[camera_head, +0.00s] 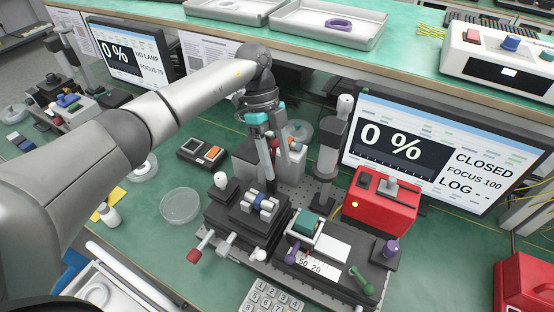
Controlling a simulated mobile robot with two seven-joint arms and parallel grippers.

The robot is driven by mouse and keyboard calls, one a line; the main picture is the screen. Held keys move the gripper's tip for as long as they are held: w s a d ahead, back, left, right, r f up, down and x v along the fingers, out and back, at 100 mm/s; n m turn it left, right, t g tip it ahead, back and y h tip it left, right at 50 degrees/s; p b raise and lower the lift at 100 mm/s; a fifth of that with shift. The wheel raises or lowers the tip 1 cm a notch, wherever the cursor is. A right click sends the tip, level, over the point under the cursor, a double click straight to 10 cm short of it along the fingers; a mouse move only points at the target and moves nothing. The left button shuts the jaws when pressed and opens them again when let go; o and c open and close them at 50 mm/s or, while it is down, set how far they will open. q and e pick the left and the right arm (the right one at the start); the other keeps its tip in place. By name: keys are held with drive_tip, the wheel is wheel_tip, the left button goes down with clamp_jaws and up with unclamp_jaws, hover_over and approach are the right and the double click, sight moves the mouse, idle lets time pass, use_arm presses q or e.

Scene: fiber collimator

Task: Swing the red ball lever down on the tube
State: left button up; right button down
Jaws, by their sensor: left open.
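My left gripper (278,168) comes in from the upper left and points down. Its fingers are apart and nothing shows between them. It hangs over the back of a dark stage block (222,233). On that block lies a short grey and blue tube-like part (262,204), just in front of the fingers. A small red spot behind the fingers is partly hidden. My right gripper is not in view.
A red box (381,202) and a monitor (420,150) reading 0 % and CLOSED are further right. A dark post (328,150) rises behind. A clear dish (180,205) lies left on green table.

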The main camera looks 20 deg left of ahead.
use_arm(q)
drive_tip(key=shift+f, duration=0.1)
clamp_jaws()
idle(0.5)
idle(0.9)
